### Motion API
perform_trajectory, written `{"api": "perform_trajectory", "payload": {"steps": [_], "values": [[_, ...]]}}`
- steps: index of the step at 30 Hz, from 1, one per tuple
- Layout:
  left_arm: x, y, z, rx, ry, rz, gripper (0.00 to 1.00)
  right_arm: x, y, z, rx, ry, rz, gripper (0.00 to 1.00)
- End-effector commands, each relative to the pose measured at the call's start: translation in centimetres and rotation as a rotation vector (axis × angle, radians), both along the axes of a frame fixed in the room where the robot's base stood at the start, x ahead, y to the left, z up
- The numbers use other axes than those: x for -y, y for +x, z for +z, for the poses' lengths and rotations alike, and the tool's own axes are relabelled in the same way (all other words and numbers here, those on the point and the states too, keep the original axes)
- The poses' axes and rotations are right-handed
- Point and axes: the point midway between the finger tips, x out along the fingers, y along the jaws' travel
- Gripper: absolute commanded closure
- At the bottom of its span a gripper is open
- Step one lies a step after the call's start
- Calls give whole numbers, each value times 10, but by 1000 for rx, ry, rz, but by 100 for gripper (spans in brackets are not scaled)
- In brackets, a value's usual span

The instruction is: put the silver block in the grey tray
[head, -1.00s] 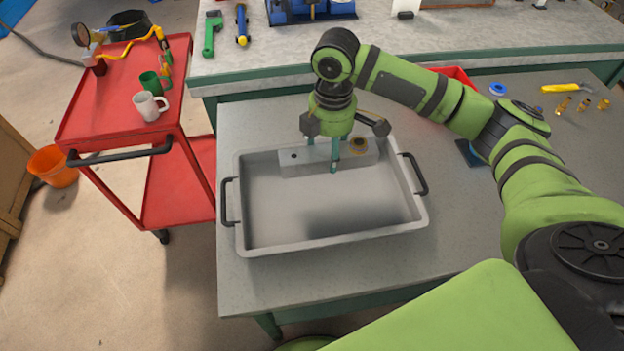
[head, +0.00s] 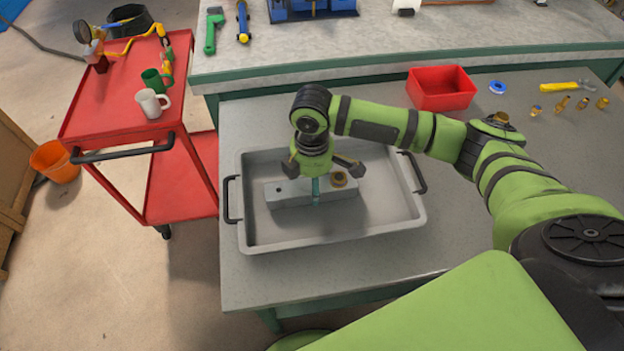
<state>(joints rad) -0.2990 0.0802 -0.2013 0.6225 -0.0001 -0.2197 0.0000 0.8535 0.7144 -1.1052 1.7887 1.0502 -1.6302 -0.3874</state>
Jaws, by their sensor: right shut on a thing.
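The silver block (head: 289,197) is a long pale bar with a dark hole near its left end and a brass fitting (head: 339,179) at its right end. It is within the walls of the grey tray (head: 330,241), left of its middle. I cannot tell whether it touches the tray floor. My right gripper (head: 316,193) points down and is shut on the middle of the block, hiding part of it. The tray has black handles at both ends and stands on the grey table. My left gripper is not in view.
A red bin (head: 441,90), a blue ring (head: 497,87), a yellow-handled tool (head: 567,87) and several brass fittings lie on the table at the right. A red cart (head: 125,85) with mugs stands at the left. The tray's front part is clear.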

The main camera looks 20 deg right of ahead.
Motion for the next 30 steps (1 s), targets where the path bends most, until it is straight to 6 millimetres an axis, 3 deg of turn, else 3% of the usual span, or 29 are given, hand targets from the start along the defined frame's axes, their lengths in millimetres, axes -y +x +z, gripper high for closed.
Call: {"api": "perform_trajectory", "payload": {"steps": [5, 6, 7, 20, 23, 30], "values": [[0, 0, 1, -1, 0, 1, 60, -1, 1, 1, 4, 2, 0, 95], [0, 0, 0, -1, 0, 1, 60, 0, 0, -1, 0, 0, 0, 25], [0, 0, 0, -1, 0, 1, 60, 0, 0, -1, 0, 0, 0, 13], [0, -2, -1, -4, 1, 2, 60, 0, 0, 3, 1, 0, 0, 13], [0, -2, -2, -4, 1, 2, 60, 0, 1, 15, 3, 0, 0, 13], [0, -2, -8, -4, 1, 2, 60, 0, 1, 65, 6, 2, 0, 13]]}}
